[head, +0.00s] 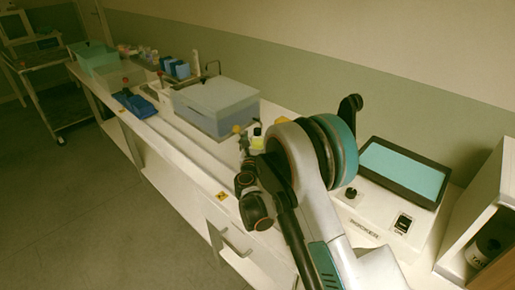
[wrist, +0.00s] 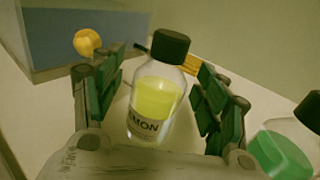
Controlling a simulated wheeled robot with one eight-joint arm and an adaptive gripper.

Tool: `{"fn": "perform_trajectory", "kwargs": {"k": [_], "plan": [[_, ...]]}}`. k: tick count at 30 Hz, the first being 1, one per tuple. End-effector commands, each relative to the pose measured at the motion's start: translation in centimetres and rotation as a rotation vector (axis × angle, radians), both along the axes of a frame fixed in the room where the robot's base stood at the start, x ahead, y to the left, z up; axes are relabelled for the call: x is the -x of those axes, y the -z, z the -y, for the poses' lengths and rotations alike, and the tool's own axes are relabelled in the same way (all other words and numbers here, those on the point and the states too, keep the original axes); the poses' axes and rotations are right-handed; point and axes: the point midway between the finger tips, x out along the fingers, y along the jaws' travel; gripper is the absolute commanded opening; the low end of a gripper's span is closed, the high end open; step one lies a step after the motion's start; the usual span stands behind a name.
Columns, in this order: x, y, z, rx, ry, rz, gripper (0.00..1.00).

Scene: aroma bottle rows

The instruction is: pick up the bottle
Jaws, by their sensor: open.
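A clear bottle with a black cap, yellow liquid and a label reading "MON" (wrist: 155,98) stands in the middle of the wrist view. My gripper (wrist: 158,95) is open, with one green-padded finger on each side of the bottle. There are visible gaps between the pads and the glass, and the bottle's base is hidden by the gripper body. In the head view a small yellow bottle (head: 257,138) shows just behind my arm, which hides most of the gripper.
A second bottle with green liquid (wrist: 284,152) stands close at the right in the wrist view. A yellow round thing (wrist: 87,42) is at the upper left, by a grey-blue box (head: 217,103). A device with a teal screen (head: 404,172) stands right of my arm.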

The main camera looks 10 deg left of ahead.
Motion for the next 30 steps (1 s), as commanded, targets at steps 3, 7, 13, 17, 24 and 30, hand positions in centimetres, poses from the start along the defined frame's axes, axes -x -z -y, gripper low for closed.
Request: {"fn": "perform_trajectory", "kwargs": {"k": [3, 7, 13, 17, 24, 30], "plan": [[-0.4, 0.0, 0.0, 0.0, 0.0, 0.0, 0.68], [-0.4, -0.1, 0.0, 0.0, 0.0, 0.0, 0.68], [-0.4, -0.1, 0.0, 0.0, 0.0, 0.0, 0.34], [-0.4, -0.1, 0.0, 0.0, 0.0, 0.0, 0.12], [-0.4, -0.1, 0.0, 0.0, 0.0, 0.0, 0.12], [-0.4, -1.0, 0.0, 0.0, 0.0, 0.0, 0.12]]}}
